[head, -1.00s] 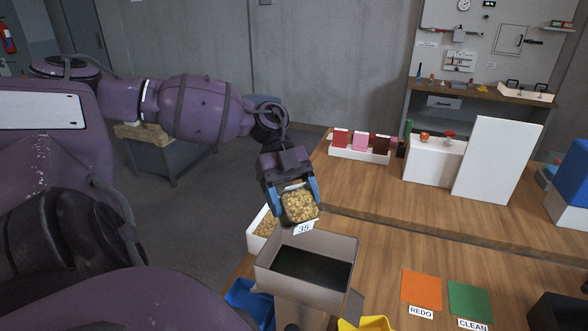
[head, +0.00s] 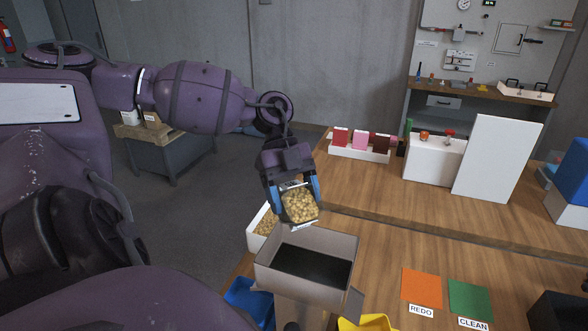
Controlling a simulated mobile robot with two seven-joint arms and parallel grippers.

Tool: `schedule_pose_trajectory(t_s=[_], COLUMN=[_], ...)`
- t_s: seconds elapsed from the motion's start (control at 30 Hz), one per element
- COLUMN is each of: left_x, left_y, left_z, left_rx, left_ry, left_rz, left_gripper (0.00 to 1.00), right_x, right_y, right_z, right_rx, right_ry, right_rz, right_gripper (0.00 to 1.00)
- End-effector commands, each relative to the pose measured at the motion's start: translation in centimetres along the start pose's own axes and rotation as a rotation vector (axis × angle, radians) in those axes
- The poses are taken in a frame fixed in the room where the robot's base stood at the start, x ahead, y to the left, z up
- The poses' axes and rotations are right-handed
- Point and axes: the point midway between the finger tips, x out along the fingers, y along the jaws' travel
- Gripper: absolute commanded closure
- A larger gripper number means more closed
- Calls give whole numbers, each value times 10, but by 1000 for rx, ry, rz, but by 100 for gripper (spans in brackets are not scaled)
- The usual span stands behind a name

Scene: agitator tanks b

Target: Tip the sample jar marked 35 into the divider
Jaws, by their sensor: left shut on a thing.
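The sample jar (head: 300,204) is full of tan, nut-like pieces, and its open mouth faces the camera. My left gripper (head: 294,196) is shut on it, with blue fingers on both sides. The jar's white label shows only as a thin edge below the jar; its number cannot be read now. The jar is over the back edge of the divider (head: 308,246), an open grey-brown box with a dark inside. No pieces show inside the box. My right gripper is not in view.
A white tray (head: 262,228) with similar pieces stands behind the divider at left. A blue bin (head: 246,298) and a yellow bin (head: 366,323) are low in front. Orange REDO (head: 422,288) and green CLEAN (head: 470,299) mats lie right. The wooden table between is clear.

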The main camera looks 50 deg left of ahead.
Motion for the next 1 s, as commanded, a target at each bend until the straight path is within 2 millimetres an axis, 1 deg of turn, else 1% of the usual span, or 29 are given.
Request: schedule_pose_trajectory(t_s=[0.17,0.5,1.0], left_x=[0,2,2], left_y=[0,0,0], left_z=[0,-1,-1], left_rx=[1,1,1], left_ry=[-7,-94,-114], left_rz=[0,1,1], left_gripper=[87,87,87], right_x=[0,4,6], right_y=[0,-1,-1], right_z=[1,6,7], right_rx=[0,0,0], right_ry=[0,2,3], right_rz=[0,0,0], right_gripper=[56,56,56])
